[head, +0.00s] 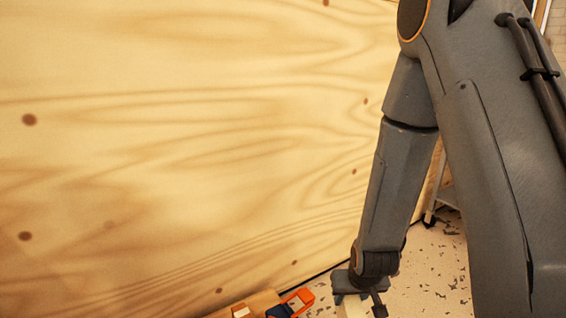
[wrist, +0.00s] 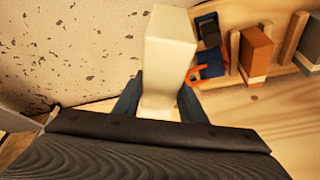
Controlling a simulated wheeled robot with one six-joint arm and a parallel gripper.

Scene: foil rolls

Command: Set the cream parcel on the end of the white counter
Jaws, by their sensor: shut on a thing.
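The cream parcel (wrist: 170,55) is a pale upright block in the wrist view, held between the two fingers of my gripper (wrist: 159,98). My gripper is shut on it. In the head view my gripper (head: 360,288) is at the bottom edge, and only a small pale bit of the parcel (head: 349,310) shows below it. I cannot make out the white counter for certain in either view.
A large wooden panel (head: 180,130) fills the left of the head view. Beside the parcel are an orange and blue item (wrist: 209,62), a brown box (wrist: 256,52) and a grey box (wrist: 310,45) between wooden dividers. Speckled floor (head: 440,262) shows at right.

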